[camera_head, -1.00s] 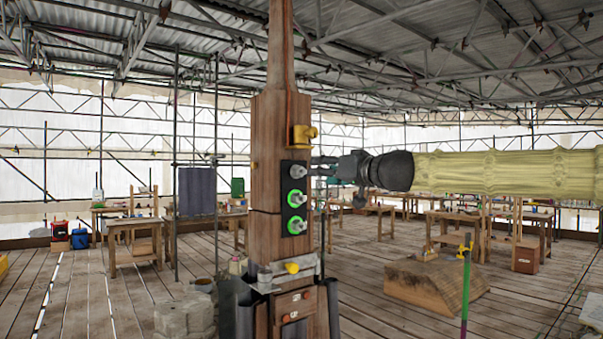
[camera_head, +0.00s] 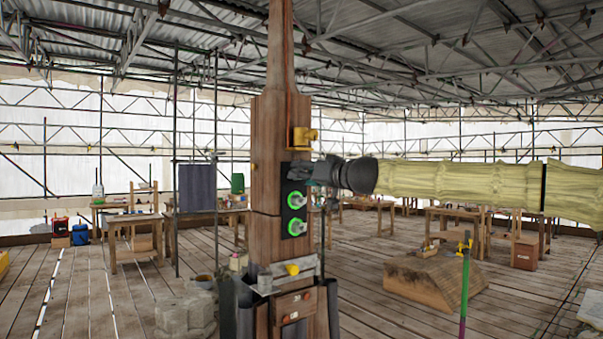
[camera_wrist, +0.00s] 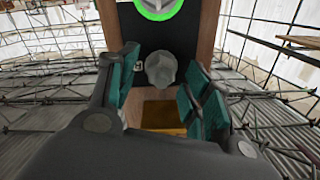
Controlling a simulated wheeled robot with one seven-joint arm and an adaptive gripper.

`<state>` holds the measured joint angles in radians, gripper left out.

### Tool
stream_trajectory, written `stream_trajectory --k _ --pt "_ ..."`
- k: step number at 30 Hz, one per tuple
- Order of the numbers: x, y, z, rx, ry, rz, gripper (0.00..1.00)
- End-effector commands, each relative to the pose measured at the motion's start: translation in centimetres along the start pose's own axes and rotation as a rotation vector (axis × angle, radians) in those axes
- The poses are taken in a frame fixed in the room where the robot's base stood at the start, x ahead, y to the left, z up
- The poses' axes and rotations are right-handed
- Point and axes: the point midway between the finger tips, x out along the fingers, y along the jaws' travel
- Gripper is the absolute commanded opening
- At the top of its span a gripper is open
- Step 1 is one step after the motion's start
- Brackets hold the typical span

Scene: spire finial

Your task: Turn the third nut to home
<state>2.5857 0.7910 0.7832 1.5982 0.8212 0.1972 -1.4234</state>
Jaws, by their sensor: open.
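A dark plate (camera_head: 285,225) on the wooden post (camera_head: 268,150) carries a column of nuts. The middle nut (camera_head: 295,199) and the lowest nut (camera_head: 297,226) each have a lit green ring around them. The top nut is hidden behind my gripper (camera_head: 302,171) in the head view. In the wrist view a grey nut (camera_wrist: 161,69) without a lit ring sits between the teal pads of my open gripper (camera_wrist: 163,90). Space shows on both sides of it. A green ring (camera_wrist: 158,8) is cut off at the top edge of the wrist view.
A metal clamp with a yellow knob (camera_head: 291,269) is lower on the post. A wooden block (camera_head: 436,281) stands on the floor to the right, with tables behind.

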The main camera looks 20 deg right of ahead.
Motion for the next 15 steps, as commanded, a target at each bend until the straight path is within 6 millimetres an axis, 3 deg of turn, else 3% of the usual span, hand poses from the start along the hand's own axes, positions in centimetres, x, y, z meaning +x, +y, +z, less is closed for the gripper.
stream_trajectory --k 6,15 --pt "1.3 0.0 0.0 0.002 0.0 0.0 0.49" --pt "1.6 0.0 0.1 0.001 0.0 0.0 0.49"
